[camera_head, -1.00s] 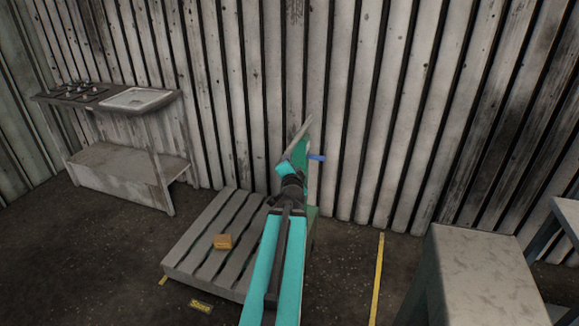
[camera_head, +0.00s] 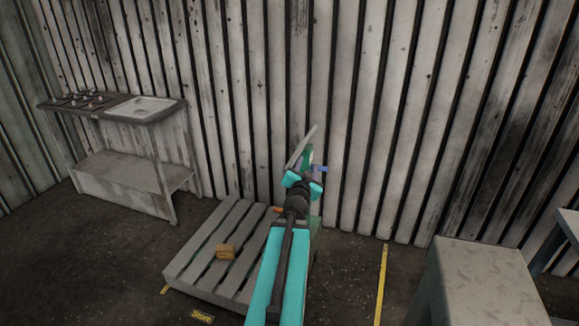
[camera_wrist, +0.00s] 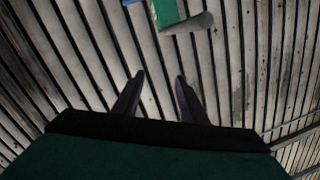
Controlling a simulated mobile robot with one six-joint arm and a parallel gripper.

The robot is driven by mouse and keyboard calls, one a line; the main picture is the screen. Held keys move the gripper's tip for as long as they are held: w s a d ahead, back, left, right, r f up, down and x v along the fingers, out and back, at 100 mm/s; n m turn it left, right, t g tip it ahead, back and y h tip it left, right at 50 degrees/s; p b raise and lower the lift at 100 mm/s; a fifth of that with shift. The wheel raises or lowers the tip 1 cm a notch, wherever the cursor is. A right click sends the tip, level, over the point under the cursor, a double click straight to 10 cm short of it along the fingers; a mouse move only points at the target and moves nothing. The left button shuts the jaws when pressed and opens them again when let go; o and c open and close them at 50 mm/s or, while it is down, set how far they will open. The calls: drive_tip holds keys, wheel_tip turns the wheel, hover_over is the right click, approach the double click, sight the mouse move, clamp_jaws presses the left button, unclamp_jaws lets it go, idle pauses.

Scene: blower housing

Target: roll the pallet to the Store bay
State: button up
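My arm hides the pallet's right side. My gripper (camera_head: 305,150) is raised in front of the wall, above and apart from the pallet. In the wrist view, its two dark fingers (camera_wrist: 160,78) are spread with nothing between them.
A grey table (camera_head: 485,280) is at the front right. A yellow floor line (camera_head: 381,285) runs between my arm and that table. A partly hidden green thing (camera_wrist: 167,12) is beyond my fingers.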

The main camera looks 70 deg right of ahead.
drive_tip(key=n+g, duration=0.1)
drive_tip(key=n+g+p, duration=0.2)
drive_tip(key=n+p, duration=0.2)
approach(290, 165)
drive_tip(key=a+f, duration=0.1)
drive_tip(key=a, duration=0.1)
drive_tip(key=shift+w+f, duration=0.25)
drive_tip(key=shift+w, duration=0.1)
drive_tip(key=shift+d, duration=0.25)
drive_tip(key=shift+s+d+p, duration=0.2)
drive_tip(key=shift+d+p, duration=0.65)
drive_tip(key=shift+d, duration=2.5)
drive_tip(key=shift+s+d+p, duration=0.2)
drive_tip(key=shift+d+p, duration=0.6)
drive_tip(key=shift+d, duration=2.6)
clamp_jaws()
